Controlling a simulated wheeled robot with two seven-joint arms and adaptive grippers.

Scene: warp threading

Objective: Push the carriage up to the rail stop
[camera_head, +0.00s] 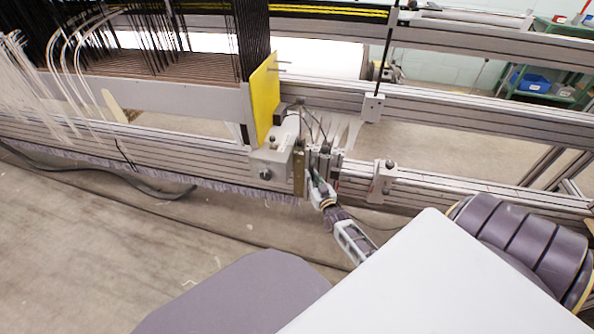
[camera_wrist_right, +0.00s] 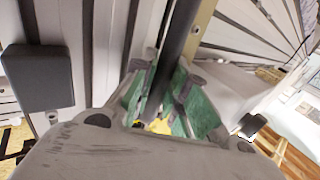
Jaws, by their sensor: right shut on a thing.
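The carriage (camera_head: 271,163) sits on the front aluminium rail in the head view, a pale block with a round knob, a brass-coloured upright plate and a yellow panel (camera_head: 264,98) above it. A small white rail stop (camera_head: 384,177) is clamped on the same rail to the right, with a short stretch of bare rail between them. My right gripper (camera_head: 318,186) is at the carriage's right end. In the right wrist view its green-padded fingers (camera_wrist_right: 170,98) are closed around a dark upright bar (camera_wrist_right: 181,35). My left gripper is out of view.
A similar white block (camera_head: 372,107) sits on the rear rail. Black and white warp threads (camera_head: 165,45) fill the upper left. A dark cable (camera_head: 110,181) lies along the floor at left. A green shelf with a blue bin (camera_head: 529,82) stands at the back right.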

